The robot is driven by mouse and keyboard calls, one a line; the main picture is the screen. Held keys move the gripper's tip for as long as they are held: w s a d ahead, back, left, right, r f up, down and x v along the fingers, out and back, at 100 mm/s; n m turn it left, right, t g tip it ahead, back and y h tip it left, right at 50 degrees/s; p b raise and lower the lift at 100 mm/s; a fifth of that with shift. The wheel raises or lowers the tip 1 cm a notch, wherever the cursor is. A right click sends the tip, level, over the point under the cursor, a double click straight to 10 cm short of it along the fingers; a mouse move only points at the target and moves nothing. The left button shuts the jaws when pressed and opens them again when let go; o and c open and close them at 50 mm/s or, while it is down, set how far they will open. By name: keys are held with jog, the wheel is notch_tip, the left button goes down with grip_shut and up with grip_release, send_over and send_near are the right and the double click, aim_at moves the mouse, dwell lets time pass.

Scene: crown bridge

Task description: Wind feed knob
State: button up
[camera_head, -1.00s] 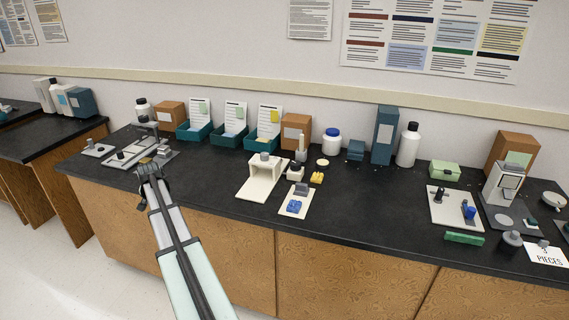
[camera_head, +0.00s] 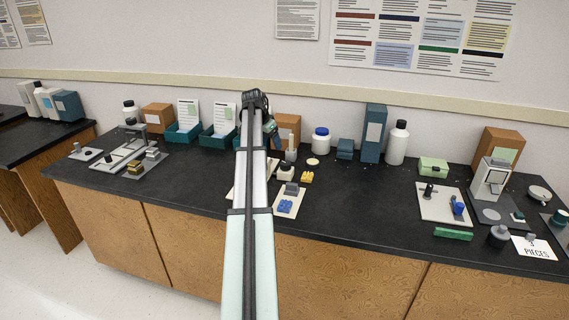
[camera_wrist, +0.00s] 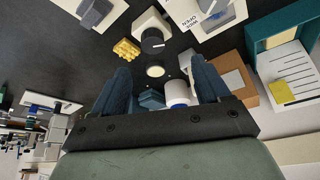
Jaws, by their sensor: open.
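My gripper (camera_head: 258,97) is raised above the middle of the bench. In the wrist view its two fingers (camera_wrist: 163,85) are apart with nothing held between them. I cannot tell for sure which part is the feed knob. A grey fixture (camera_head: 150,160) at the bench's left end carries small metal blocks and a gold-coloured block (camera_head: 135,168). A white machine (camera_head: 491,179) stands on a dark base at the right. My arm hides most of the white open box.
Teal bins with cards (camera_head: 184,132), a blue-lidded jar (camera_head: 320,141), a tall blue box (camera_head: 373,134) and a white bottle (camera_head: 397,143) line the back. A yellow block (camera_head: 306,177) and a white board with blue parts (camera_head: 291,199) sit mid-bench.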

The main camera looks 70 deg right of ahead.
aim_at(285, 163)
jog(key=x, duration=0.4)
jog(key=s+x, duration=0.1)
jog(key=x, duration=0.4)
jog(key=s+x, duration=0.1)
jog(key=x, duration=0.4)
jog(key=shift+d+r, duration=0.15)
jog(key=shift+r, duration=0.15)
jog(key=shift+c, duration=0.3)
jog(key=c, duration=1)
